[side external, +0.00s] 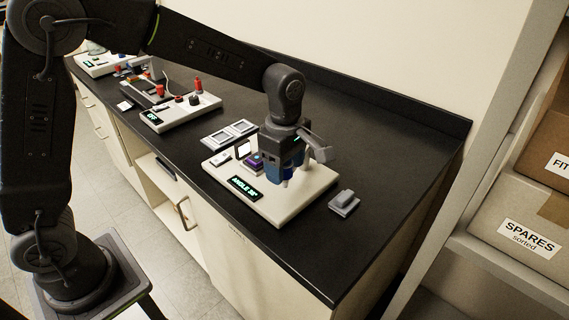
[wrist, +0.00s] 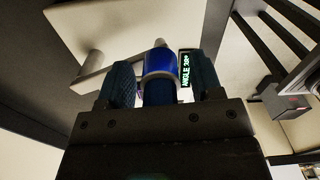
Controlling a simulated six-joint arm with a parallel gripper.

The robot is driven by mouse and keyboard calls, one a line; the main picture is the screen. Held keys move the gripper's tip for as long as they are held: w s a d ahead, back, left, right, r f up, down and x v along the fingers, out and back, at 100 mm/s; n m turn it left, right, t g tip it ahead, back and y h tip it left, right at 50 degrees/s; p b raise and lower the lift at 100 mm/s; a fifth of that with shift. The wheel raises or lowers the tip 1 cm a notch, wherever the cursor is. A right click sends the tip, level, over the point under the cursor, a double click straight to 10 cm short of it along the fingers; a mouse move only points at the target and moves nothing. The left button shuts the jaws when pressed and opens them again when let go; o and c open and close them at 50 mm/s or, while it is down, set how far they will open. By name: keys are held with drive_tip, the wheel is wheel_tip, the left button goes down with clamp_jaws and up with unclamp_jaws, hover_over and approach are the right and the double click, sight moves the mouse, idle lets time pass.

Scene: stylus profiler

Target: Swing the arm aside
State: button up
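The profiler's pale base (side external: 288,208) stands on the dark bench, with a lit display (side external: 244,188) that seems to read ANGLE 38°. The display also shows in the wrist view (wrist: 185,70). My gripper (side external: 284,175) is low over the base. In the wrist view, my gripper's fingers (wrist: 161,85) stand either side of a blue cylinder (wrist: 160,68) with a grey tip. A gap shows on each side of it, so the gripper looks open around it. A grey arm (wrist: 112,72) runs left from the cylinder towards a round post. The cylinder's lower part is hidden by my gripper.
A purple block (side external: 254,160) sits on the base beside my gripper. A small grey block (side external: 343,202) lies on the bench right of the base.

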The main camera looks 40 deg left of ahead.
wheel_tip(320, 180, up, 14)
idle(0.7)
drive_tip(key=shift+a+f, duration=0.1)
drive_tip(key=s+a+f+m+t, duration=0.2)
drive_tip(key=s+a+m, duration=0.2)
drive_tip(key=s+m, duration=0.5)
drive_tip(key=s+a+f+m+t, duration=0.2)
drive_tip(key=s+a+m+t, duration=0.1)
drive_tip(key=s+m, duration=0.7)
drive_tip(key=shift+s+a+t, duration=0.3)
drive_tip(key=shift+s+a, duration=0.2)
drive_tip(key=shift+s, duration=0.1)
drive_tip(key=shift+o, duration=0.2)
